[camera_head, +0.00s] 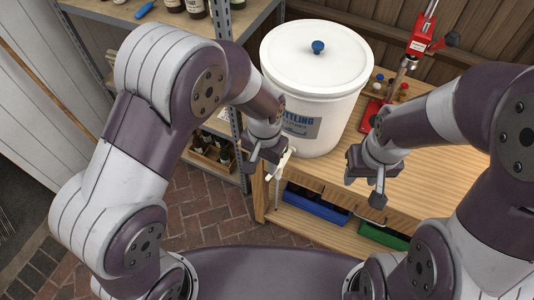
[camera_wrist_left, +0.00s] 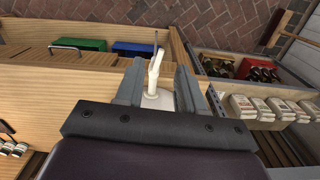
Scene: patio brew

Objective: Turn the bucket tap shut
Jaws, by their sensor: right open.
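The white bottling bucket (camera_head: 310,90) stands on the wooden bench, with its lid on. Its pale tap (camera_head: 286,160) sticks out low on the front left side, with a thin tube (camera_head: 277,195) hanging below. My left gripper (camera_head: 268,158) is at the tap. In the left wrist view the tap (camera_wrist_left: 154,72) stands between the two fingers of my left gripper (camera_wrist_left: 158,85), with a gap visible beside it; the fingers look open around it. My right gripper (camera_head: 365,184) is open and empty above the bench's front edge, right of the bucket.
A red bottle capper (camera_head: 420,40) stands behind on the bench (camera_head: 440,170). Blue (camera_head: 315,205) and green (camera_head: 384,236) bins sit on the bench's lower shelf. A metal shelf rack (camera_head: 236,120) with bottles stands close left of the tap. The brick floor in front is clear.

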